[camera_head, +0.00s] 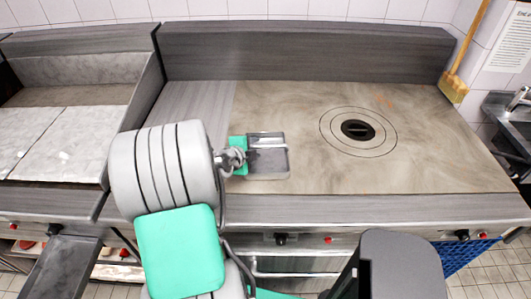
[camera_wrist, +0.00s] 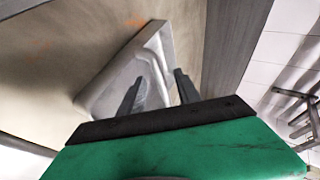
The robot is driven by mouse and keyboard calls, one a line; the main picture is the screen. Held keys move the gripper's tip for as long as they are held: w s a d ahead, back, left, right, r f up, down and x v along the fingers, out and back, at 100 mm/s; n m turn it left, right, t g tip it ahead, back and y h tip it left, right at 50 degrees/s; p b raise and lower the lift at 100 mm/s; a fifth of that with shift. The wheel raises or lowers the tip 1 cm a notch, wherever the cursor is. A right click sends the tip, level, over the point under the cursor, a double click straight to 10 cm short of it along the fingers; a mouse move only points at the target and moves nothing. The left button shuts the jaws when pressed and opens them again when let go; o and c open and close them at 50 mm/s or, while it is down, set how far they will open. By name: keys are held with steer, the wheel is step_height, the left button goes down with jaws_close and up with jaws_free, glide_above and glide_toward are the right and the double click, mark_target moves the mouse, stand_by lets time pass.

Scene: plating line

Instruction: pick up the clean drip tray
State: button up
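A small grey metal tray (camera_head: 270,166), the only loose tray on the cooktop, lies left of the round burner plate. It also shows in the wrist view (camera_wrist: 125,75) as a pale, shallow metal shape with a raised edge. My gripper (camera_wrist: 160,78) has its two dark fingers apart. In the wrist view the left finger overlaps the tray and the right finger shows beside its right edge. I cannot tell whether either finger touches it. In the head view my gripper is at the tray's left side, and the fingers are hard to separate from the tray.
The cooktop (camera_head: 300,110) is clear around the ringed burner (camera_head: 358,130). A back panel (camera_head: 300,50) rises behind it. A griddle (camera_head: 75,140) stands at left, with a long dark metal tray (camera_head: 62,268) sticking out below. Knobs line the front; a sink (camera_head: 508,108) is at right.

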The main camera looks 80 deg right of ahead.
mark_target(266, 151)
steer(key=x, duration=0.3)
steer(key=shift+w+a, duration=0.1)
jaws_close()
stand_by(1.3)
